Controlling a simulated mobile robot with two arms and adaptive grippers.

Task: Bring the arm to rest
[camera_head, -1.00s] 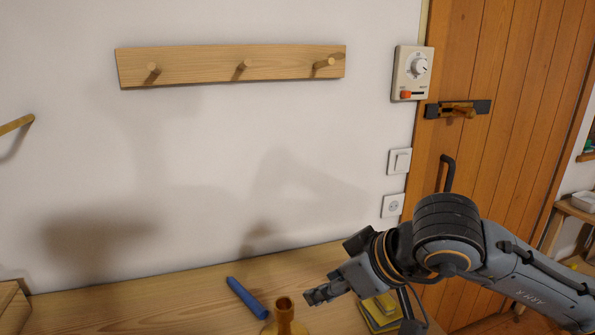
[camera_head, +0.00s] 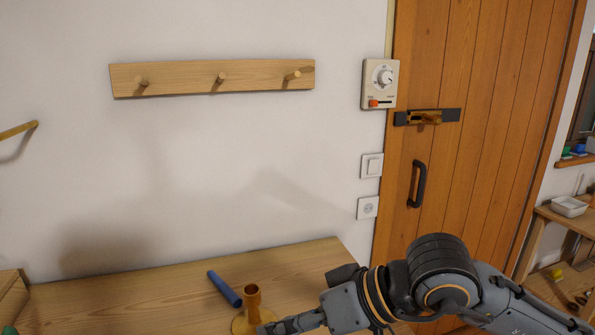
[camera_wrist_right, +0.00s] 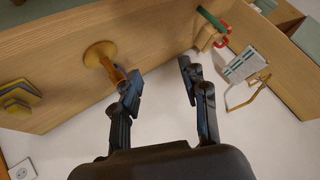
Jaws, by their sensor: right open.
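My right arm comes in from the lower right in the head view. Its right gripper (camera_head: 275,327) is low, at the front of the wooden table (camera_head: 120,300), beside a brass candlestick-like holder (camera_head: 252,303). In the right wrist view the right gripper (camera_wrist_right: 162,80) has its two fingers spread, with nothing between them. The holder (camera_wrist_right: 101,55) is just beyond its left finger, which overlaps it; I cannot tell whether they touch. A blue cylinder (camera_head: 225,289) lies on the table left of the holder. My left gripper does not show.
A peg rail (camera_head: 180,78), a dial box (camera_head: 380,84) and switches are on the wall. A wooden door (camera_head: 470,180) with a dark handle stands right. In the wrist view, yellow-and-grey blocks (camera_wrist_right: 18,97) are at left and a wire-handled item (camera_wrist_right: 245,65) at right.

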